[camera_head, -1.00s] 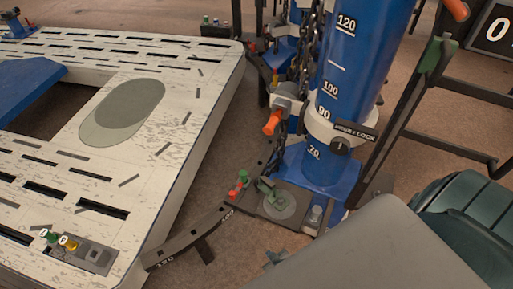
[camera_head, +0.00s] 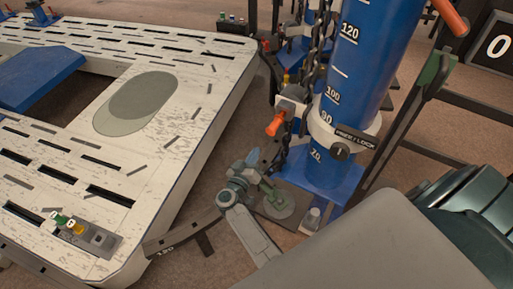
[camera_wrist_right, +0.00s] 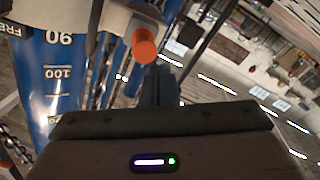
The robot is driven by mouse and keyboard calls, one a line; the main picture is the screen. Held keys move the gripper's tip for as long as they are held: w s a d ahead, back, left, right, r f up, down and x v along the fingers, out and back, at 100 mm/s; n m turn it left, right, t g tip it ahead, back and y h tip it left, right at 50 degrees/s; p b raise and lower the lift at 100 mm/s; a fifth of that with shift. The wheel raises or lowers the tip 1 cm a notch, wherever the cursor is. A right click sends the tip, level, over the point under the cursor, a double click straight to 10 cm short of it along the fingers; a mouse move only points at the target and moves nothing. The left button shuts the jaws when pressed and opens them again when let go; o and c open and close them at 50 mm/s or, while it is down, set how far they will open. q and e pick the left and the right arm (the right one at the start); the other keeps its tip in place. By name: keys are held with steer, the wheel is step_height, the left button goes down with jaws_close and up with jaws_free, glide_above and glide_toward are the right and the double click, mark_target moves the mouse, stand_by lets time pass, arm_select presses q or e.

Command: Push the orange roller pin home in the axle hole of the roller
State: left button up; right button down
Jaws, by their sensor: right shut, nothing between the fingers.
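The orange roller pin (camera_head: 276,125) sticks out toward the lower left from a grey block (camera_head: 291,106) beside the blue column. How deep it sits in the axle hole cannot be told. In the right wrist view its round orange end (camera_wrist_right: 145,46) faces the camera, just above and left of the fingertips. My right gripper (camera_head: 254,157) is shut and empty, below and left of the pin in the head view, with a visible gap. Its dark fingers (camera_wrist_right: 159,85) are together in the right wrist view. My left gripper is out of view.
The blue numbered column (camera_head: 348,80) stands right of the pin, with a chain (camera_head: 316,45) hanging beside it. A white slotted bench top (camera_head: 185,130) fills the left. Another orange handle (camera_head: 449,15) is at upper right.

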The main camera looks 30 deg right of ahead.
mark_target(270, 131)
steer(key=d+r, duration=0.1)
steer(key=w+d+g+b, duration=0.1)
steer(key=d, duration=0.1)
steer(key=d+r+m+g+h+b, duration=0.1)
steer(key=shift+w+d+r, duration=0.3)
steer(key=shift+w+d, duration=0.05)
steer(key=shift+w, duration=0.05)
steer(key=shift+w+d, duration=0.3)
steer(key=shift+d, duration=0.25)
steer(key=shift+r, duration=0.1)
steer(key=shift+w+d+r, duration=0.1)
steer(key=shift+w+d, duration=0.1)
steer(key=shift+d, duration=0.1)
steer(key=shift+p+x, duration=0.85)
steer(key=shift+x, duration=0.35)
steer(key=shift+s, duration=0.1)
